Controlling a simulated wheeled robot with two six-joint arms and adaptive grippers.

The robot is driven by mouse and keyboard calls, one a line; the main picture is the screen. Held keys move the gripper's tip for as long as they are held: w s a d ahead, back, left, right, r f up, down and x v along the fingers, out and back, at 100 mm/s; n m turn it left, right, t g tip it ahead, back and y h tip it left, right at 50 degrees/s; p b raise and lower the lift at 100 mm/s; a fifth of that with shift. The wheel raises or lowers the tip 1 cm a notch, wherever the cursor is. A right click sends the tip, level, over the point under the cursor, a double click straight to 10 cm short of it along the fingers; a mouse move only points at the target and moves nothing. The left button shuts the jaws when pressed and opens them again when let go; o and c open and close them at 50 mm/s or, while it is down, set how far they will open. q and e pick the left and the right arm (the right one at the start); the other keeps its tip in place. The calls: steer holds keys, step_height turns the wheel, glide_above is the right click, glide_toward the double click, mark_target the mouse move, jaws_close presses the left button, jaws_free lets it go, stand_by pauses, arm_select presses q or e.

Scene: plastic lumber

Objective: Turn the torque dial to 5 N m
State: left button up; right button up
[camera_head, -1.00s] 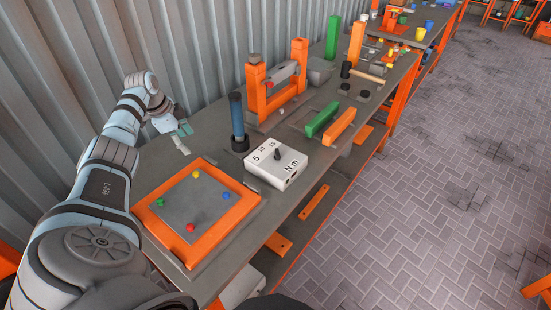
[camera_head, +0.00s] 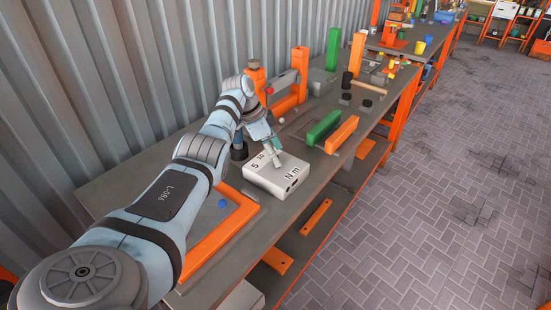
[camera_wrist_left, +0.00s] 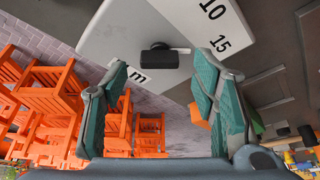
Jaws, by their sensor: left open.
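The torque box (camera_head: 265,181) is a white block on the workbench, with "N m" and scale numbers on top. Its dial is hidden behind my left gripper (camera_head: 274,157) in the head view. In the left wrist view the black dial knob (camera_wrist_left: 160,59) shows, with a white pointer towards the right, near the "15" mark (camera_wrist_left: 220,43). The "10" mark (camera_wrist_left: 213,8) is above it; the 5 shows only in the head view. My left gripper (camera_wrist_left: 160,72) is open over the box, the knob appearing between its teal fingers; contact cannot be told. My right gripper is not in view.
A green bar (camera_head: 323,128) and an orange bar (camera_head: 342,135) stand to the right. An orange frame (camera_head: 299,72) stands behind. The bench's front edge is close to the box.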

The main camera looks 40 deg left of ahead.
arm_select(q)
steer(key=shift+x, duration=0.9)
steer(key=shift+c, duration=0.5)
